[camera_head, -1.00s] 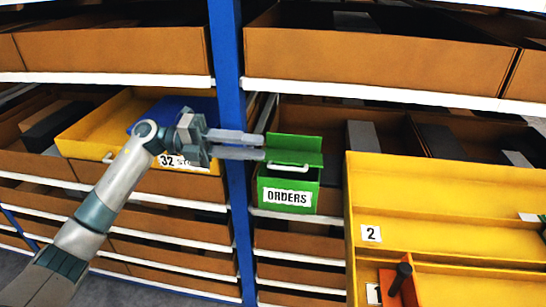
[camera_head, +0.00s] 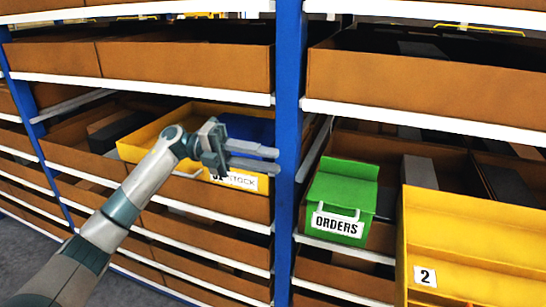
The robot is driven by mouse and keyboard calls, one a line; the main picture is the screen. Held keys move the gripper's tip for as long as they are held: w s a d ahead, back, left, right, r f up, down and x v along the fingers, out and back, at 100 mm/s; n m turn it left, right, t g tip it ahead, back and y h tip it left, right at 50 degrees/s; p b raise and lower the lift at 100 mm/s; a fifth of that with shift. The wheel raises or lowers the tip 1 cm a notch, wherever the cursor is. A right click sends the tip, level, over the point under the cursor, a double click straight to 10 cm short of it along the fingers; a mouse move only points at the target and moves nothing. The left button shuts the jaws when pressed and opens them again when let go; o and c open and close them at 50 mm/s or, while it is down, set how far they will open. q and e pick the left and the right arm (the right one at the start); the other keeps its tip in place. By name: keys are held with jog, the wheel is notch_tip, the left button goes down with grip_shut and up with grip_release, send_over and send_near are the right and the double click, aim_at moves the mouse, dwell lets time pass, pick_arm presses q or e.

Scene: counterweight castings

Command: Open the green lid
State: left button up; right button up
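The green box (camera_head: 338,224) with the white ORDERS label stands on a shelf right of the blue post. Its green lid (camera_head: 345,184) spans the top, with a brighter strip at the back; I see no opening into the box and cannot tell if the lid is slightly raised. A pale handle shows at the front by the label. My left gripper (camera_head: 279,160) is left of the box, apart from it, its fingertips near the blue post. Its two fingers are parallel with a narrow gap and nothing between them. My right gripper is not in view.
A blue upright post (camera_head: 289,120) stands between my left gripper and the green box. A yellow bin (camera_head: 150,131) labelled STOCK, with a blue thing in it, is behind my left arm. A large yellow bin (camera_head: 460,262) labelled 2 is right of the box. Brown trays fill the shelves.

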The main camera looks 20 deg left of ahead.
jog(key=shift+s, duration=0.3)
